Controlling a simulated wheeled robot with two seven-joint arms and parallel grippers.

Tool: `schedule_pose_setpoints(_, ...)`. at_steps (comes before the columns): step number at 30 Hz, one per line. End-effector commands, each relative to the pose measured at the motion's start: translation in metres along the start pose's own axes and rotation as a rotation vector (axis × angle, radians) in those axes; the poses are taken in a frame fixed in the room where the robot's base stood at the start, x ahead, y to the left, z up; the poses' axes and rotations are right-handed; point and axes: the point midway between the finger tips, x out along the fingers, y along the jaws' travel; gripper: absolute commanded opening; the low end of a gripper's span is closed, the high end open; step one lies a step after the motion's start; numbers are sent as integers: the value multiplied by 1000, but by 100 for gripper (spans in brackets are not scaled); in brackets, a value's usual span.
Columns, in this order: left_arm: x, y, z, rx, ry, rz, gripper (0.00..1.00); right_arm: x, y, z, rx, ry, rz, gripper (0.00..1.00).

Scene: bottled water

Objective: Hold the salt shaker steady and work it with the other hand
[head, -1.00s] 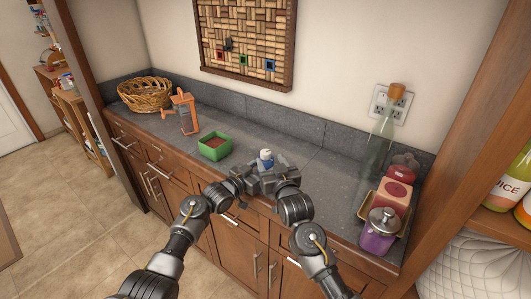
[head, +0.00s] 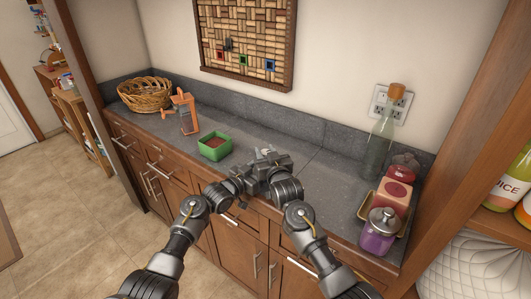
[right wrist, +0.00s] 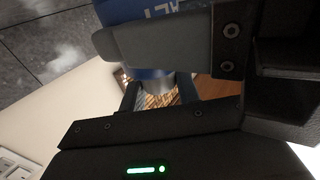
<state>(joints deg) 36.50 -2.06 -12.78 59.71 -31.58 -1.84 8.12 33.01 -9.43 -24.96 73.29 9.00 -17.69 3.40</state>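The salt shaker (right wrist: 165,12) is blue with white lettering and a metallic part (right wrist: 157,86); it fills the top middle of the right wrist view. In the head view my grippers hide most of it. My left gripper (head: 250,176) is at the counter's front edge; its dark fingers (right wrist: 158,98) close on both sides of the metallic part in the right wrist view. My right gripper (head: 268,162) is over the shaker. One grey finger (right wrist: 155,40) crosses the blue body; its other finger is hidden, so its grip is unclear.
A green box (head: 215,147) and an orange grinder-like device (head: 186,112) stand left of my grippers, with a wicker basket (head: 145,94) farther left. A tall bottle (head: 381,140) and a tray of jars (head: 364,214) stand right. The counter between is clear.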

Motion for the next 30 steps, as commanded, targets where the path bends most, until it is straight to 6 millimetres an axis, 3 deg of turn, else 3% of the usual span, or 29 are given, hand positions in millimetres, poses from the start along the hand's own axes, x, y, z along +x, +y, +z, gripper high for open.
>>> schedule_pose_setpoints(4,0,0,0,0,-1,0,32,0,0,0,0,0,0,9)
schedule_pose_setpoints(18,0,1,0,0,0,2,32,1,2,0,-3,0,-239,9)
schedule_pose_setpoints(29,0,1,0,0,0,2,32,0,1,0,1,0,-264,9)
schedule_pose_setpoints(30,0,1,0,0,-1,2,32,0,1,0,1,0,-264,34)
